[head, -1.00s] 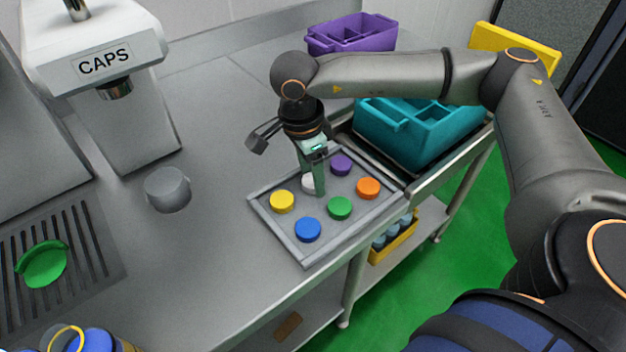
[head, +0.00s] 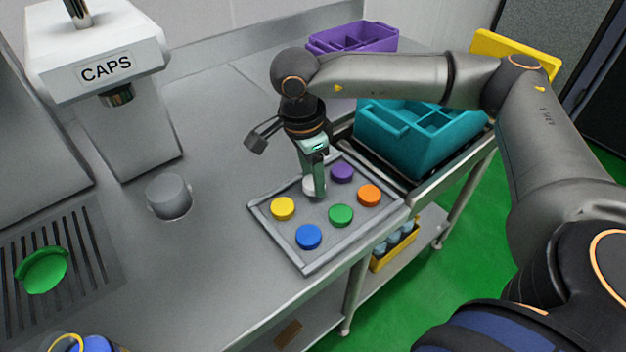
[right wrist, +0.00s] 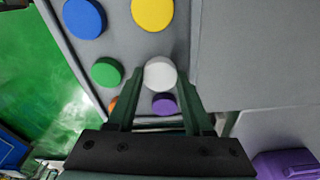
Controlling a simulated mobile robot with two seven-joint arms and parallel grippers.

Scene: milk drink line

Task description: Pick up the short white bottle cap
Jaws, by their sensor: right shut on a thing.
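The short white cap (head: 309,185) sits in the far row of the grey tray, between the yellow and purple caps, partly hidden behind a finger in the head view. In the right wrist view the white cap (right wrist: 160,73) lies between the fingertips. My right gripper (head: 315,190) points down over the tray and is shut on the white cap; it also shows in the right wrist view (right wrist: 160,80). I cannot tell whether the cap is clear of the tray floor. My left gripper is not in view.
The grey tray (head: 291,247) also holds yellow (head: 282,208), blue (head: 308,237), green (head: 341,215), orange (head: 369,195) and purple (head: 342,172) caps close around the gripper. A teal crate (head: 400,150) stands behind right. A CAPS machine (head: 120,110) and grey cylinder (head: 169,196) stand left.

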